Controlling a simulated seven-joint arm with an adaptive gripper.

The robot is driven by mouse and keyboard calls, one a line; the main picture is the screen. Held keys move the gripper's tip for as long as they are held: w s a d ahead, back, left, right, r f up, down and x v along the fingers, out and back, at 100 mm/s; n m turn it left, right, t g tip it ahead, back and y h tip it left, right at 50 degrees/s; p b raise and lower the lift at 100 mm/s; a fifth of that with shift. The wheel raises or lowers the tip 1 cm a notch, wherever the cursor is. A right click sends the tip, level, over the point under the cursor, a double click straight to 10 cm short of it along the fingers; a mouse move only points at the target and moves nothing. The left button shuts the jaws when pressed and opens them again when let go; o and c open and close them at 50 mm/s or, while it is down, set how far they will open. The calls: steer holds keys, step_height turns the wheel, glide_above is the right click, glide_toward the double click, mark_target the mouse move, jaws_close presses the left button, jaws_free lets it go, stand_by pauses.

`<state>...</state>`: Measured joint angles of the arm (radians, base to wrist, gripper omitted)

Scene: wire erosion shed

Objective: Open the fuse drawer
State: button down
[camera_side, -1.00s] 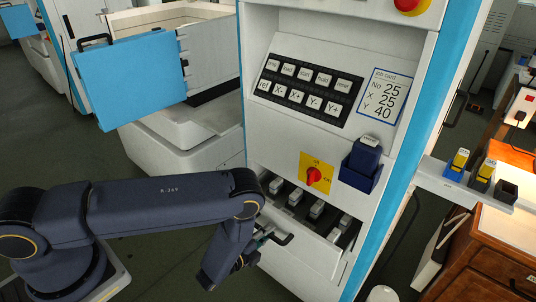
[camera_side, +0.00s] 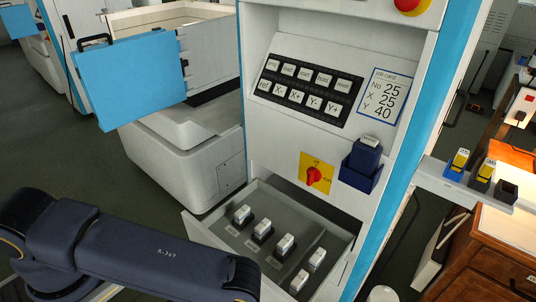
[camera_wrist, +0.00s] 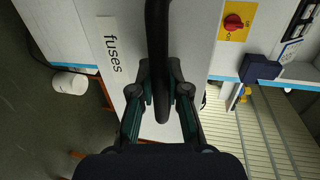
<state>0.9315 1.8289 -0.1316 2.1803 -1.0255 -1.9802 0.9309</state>
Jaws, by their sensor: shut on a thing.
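The fuse drawer (camera_side: 205,232) stands pulled well out of the white cabinet (camera_side: 270,155) in the side view. Several white-topped fuses (camera_side: 263,230) stand in it. In the wrist view, the drawer's white front carries a label reading "fuses" (camera_wrist: 112,45). A black bar handle (camera_wrist: 158,30) runs between the fingers of my gripper (camera_wrist: 161,85), which is shut on it. In the side view, my gripper is out of frame below, and the drawer's front and handle are hidden or cut off.
A red rotary switch (camera_side: 314,176) on a yellow plate and a dark blue holder (camera_side: 361,166) sit on the cabinet above the drawer. A narrow shelf (camera_side: 440,180) with small blocks juts out at the right. A white bucket (camera_wrist: 70,82) stands on the floor.

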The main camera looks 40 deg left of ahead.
stand_by(0.3)
steer(key=c, duration=1.1)
jaws_free()
steer(key=shift+c, duration=0.2)
steer(key=shift+s, duration=0.1)
steer(key=s+r, duration=0.4)
steer(key=r, duration=0.4)
steer(key=shift+s, duration=0.4)
